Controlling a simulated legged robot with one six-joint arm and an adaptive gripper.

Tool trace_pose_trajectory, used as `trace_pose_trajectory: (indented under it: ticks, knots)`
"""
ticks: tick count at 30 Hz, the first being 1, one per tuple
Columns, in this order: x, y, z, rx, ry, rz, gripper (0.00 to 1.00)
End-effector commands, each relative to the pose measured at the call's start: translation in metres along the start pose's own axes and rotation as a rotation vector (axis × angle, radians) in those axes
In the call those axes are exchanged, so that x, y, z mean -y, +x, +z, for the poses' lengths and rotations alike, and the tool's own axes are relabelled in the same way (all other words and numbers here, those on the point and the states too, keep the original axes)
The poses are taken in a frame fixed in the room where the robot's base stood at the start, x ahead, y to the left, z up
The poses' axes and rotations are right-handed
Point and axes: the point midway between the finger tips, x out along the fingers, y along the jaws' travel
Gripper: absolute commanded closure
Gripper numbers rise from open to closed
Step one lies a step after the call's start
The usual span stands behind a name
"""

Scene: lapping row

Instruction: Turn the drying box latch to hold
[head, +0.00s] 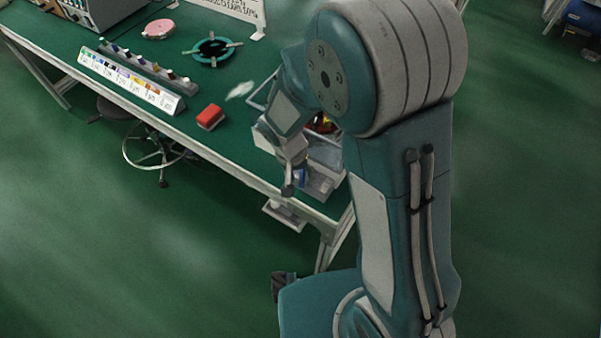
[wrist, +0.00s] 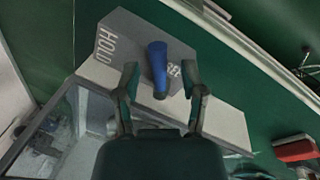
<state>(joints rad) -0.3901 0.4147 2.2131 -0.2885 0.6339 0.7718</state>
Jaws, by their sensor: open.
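The blue latch (wrist: 157,66) stands on a dark grey plate (wrist: 128,38) of the drying box in the wrist view. The word HOLD is printed at the plate's left end; a second label beside the latch is partly covered and I cannot read it. My gripper (wrist: 160,80) is open, with one finger on each side of the latch, apart from it as far as I can tell. In the head view the pale drying box (head: 322,182) sits at the table's near right corner, partly hidden by my arm. A bit of the blue latch (head: 301,177) shows beside my gripper (head: 289,188).
A red block (head: 210,117) lies on the green table left of the box; it also shows in the wrist view (wrist: 295,148). A white crumpled cloth (head: 240,90), a teal ring (head: 212,49), a pink disc (head: 158,29) and a labelled rack (head: 130,80) are farther off.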

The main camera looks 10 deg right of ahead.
Motion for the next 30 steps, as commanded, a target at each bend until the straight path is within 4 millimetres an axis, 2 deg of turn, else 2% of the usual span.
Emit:
trace_pose_trajectory:
  ticks: [2,3,5,6,20,30]
  knots:
    - [0.0000,-0.0002,0.0000,0.000,0.000,0.000,0.46]
    - [0.0000,-0.0003,0.0000,0.000,0.000,0.000,0.64]
    - [-0.0002,-0.0004,0.0000,0.000,0.000,0.000,0.91]
    - [-0.0005,-0.0004,0.0000,0.000,0.000,-0.001,1.00]
    - [-0.0009,0.0003,0.0002,-0.006,-0.031,-0.001,1.00]
    - [-0.0078,0.0016,0.0001,-0.048,-0.236,-0.001,1.00]
